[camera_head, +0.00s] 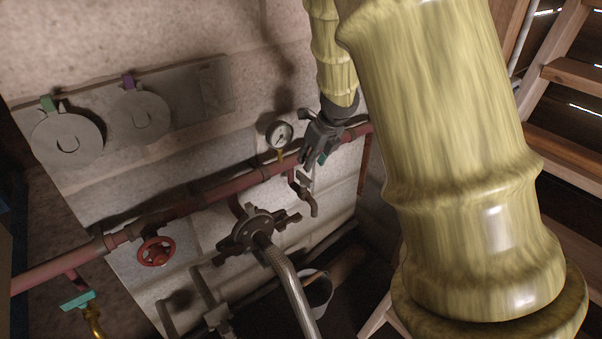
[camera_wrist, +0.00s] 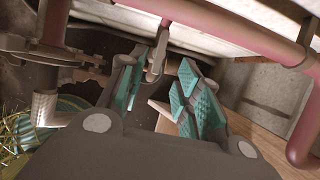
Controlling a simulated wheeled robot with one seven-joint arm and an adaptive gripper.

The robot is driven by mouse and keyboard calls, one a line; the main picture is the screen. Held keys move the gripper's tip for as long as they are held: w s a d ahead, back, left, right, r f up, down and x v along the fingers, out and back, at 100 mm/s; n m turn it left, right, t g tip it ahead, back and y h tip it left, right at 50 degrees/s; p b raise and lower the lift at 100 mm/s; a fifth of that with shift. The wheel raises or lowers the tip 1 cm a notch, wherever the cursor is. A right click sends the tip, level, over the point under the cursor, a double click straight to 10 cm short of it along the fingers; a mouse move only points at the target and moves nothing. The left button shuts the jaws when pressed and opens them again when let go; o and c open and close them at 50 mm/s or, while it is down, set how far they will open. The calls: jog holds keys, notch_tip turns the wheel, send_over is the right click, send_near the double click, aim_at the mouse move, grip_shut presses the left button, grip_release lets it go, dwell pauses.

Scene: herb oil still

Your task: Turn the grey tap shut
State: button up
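The grey tap (camera_head: 304,192) hangs on a short stub below the red pipe, its spout pointing down. In the wrist view the grey tap (camera_wrist: 157,62) shows between and just beyond my fingertips. My gripper (camera_head: 317,163) is above and close beside the tap in the head view. In the wrist view my gripper (camera_wrist: 160,78) is open, its two teal-padded fingers apart on either side of the tap. I cannot tell whether a finger touches it. The tap's handle is partly hidden by my gripper in the head view.
The red pipe (camera_head: 220,190) runs along the wall, with a pressure gauge (camera_head: 279,134) near my gripper. A dark flanged fitting (camera_head: 250,228) with a hose is left of the tap. A red handwheel (camera_head: 156,251) and a teal-handled tap (camera_head: 78,299) are further left. Wooden stairs (camera_head: 572,75) stand right.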

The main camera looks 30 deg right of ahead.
aim_at(304, 176)
jog(key=b+x, duration=0.1)
jog(key=x, duration=0.8)
jog(key=shift+f+b, duration=0.2)
jog(key=shift+b, duration=0.15)
grip_shut()
